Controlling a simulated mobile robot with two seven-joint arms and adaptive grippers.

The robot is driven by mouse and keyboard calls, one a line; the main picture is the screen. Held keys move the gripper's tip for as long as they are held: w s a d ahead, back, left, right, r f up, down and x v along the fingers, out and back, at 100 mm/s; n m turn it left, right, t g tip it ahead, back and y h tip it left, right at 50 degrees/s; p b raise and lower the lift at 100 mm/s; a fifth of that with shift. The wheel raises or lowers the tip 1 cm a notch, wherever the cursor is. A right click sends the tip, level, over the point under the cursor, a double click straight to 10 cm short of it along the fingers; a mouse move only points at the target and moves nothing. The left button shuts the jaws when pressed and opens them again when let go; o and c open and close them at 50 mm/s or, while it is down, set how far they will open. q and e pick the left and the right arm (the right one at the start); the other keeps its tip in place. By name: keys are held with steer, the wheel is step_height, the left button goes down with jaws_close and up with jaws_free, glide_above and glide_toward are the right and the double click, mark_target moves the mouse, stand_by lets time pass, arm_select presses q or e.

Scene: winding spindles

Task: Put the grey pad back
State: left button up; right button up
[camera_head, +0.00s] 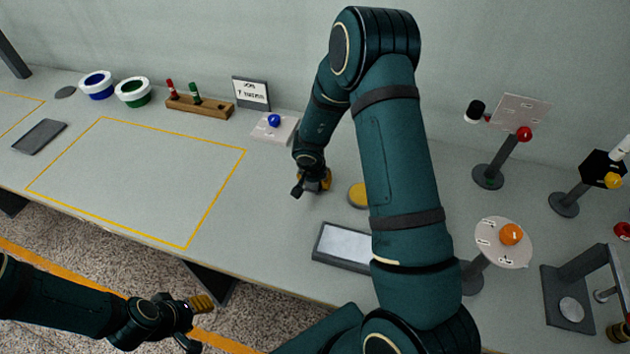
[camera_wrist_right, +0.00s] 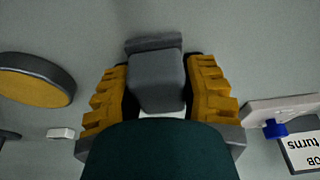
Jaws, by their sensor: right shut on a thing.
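My right gripper (camera_head: 312,184) is low over the middle of the table. In the right wrist view its yellow fingers (camera_wrist_right: 158,80) are shut on a grey block with a wider grey edge at its far end, which looks like the grey pad (camera_wrist_right: 156,78). The pad is hidden by the gripper in the head view, and I cannot tell whether it touches the table. My left gripper (camera_head: 196,322) is off the table's front edge, its fingers apart and empty.
A yellow disc (camera_head: 358,195) and a framed pale panel (camera_head: 343,246) lie close right of my right gripper. A plate with a blue knob (camera_head: 268,130) and a sign (camera_head: 252,94) stand behind. The yellow-outlined area (camera_head: 140,180) is clear. Several stands occupy the right.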

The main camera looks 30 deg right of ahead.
steer(key=shift+f, duration=0.15)
steer(key=o, duration=1)
